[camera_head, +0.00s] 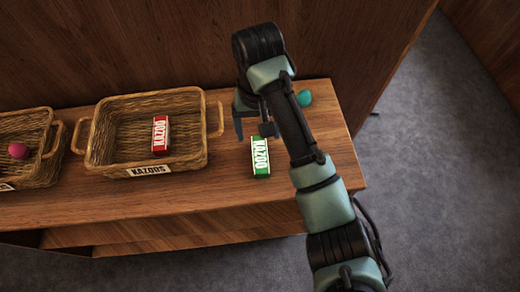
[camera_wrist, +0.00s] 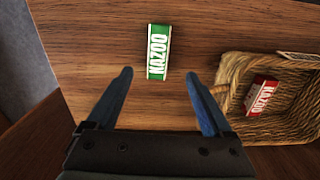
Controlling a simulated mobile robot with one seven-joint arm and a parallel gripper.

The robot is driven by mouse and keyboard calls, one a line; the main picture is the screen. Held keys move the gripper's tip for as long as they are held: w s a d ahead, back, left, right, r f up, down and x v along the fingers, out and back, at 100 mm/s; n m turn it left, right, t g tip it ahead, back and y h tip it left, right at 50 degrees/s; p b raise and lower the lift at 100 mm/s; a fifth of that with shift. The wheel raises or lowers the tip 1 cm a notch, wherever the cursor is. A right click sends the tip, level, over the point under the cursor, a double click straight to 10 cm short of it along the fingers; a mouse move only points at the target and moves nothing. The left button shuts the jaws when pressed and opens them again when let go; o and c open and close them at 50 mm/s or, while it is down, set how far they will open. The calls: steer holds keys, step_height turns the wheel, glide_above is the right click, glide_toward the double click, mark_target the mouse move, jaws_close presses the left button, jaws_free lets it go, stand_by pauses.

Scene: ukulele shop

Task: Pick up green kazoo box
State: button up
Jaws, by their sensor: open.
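The green kazoo box (camera_head: 260,157) lies on the wooden counter, right of the basket labelled KAZOOS, in the head view. In the wrist view the green box (camera_wrist: 158,52) lies ahead of my fingertips, between their lines and a little left of the middle. Its white strip with KAZOO lettering faces up. My gripper (camera_head: 255,132) is above the counter, just behind the box in the head view. In the wrist view my gripper (camera_wrist: 160,82) has its two fingers spread wide with nothing between them. The box is apart from both fingers.
The wicker KAZOOS basket (camera_head: 97,148) holds a red kazoo box (camera_head: 160,134). A second basket (camera_head: 42,175) at the left holds a pink round object (camera_head: 18,151). A teal round object (camera_head: 304,98) sits on the counter (camera_head: 225,195) behind my arm. A wooden panel stands behind the counter.

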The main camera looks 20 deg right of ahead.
steer(key=b, duration=0.1)
glide_above(260, 154)
steer(key=f, duration=0.7)
steer(key=shift+s+a, duration=0.15)
steer(key=shift+a, duration=0.1)
steer(key=shift+d+f, duration=0.15)
steer(key=shift+f, duration=1.2)
steer(key=shift+d+f, duration=0.1)
steer(key=shift+f, duration=1.2)
jaws_close()
